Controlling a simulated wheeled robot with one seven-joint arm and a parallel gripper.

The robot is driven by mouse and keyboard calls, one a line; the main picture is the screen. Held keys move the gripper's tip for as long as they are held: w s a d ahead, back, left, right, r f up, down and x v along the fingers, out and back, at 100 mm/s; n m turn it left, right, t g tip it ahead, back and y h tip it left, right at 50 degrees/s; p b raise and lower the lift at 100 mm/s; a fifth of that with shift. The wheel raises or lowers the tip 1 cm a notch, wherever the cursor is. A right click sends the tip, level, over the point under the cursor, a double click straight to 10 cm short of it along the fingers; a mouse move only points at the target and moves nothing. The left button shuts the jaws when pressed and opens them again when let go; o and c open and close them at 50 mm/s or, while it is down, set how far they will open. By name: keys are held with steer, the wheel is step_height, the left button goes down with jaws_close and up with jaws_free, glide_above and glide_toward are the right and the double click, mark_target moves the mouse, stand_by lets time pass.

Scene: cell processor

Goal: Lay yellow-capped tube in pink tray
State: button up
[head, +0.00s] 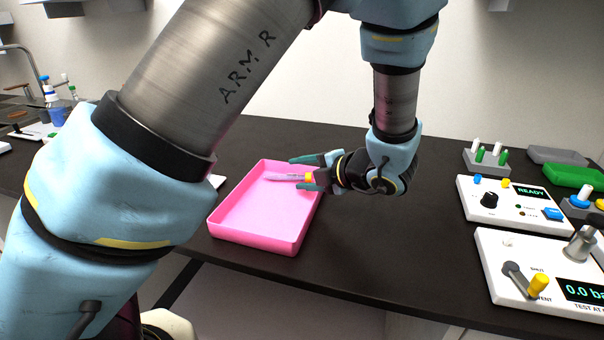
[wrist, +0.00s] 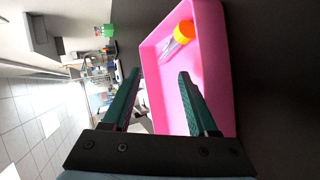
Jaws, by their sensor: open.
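The yellow-capped tube (head: 285,177) is clear with a yellow cap and lies on its side within the pink tray (head: 262,236), toward its right part. In the wrist view the tube (wrist: 173,48) shows inside the pink tray (wrist: 216,80), its orange-yellow cap near one end wall. My gripper (head: 298,173) reaches over the tray's right wall with its green fingers spread apart around the cap end in the head view. In the wrist view my gripper (wrist: 159,74) is open with nothing between the fingers, and the tube lies beyond the fingertips.
To the right are a white device reading READY (head: 500,203), a white test device with a lever (head: 535,270), a rack with green tubes (head: 486,157), and grey (head: 556,155) and green (head: 575,176) trays. The dark bench between the pink tray and the devices is clear.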

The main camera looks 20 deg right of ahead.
steer(key=b+v, duration=0.1)
steer(key=v, duration=0.9)
steer(key=shift+s+d+r, duration=0.15)
steer(key=shift+s, duration=0.15)
stand_by(0.4)
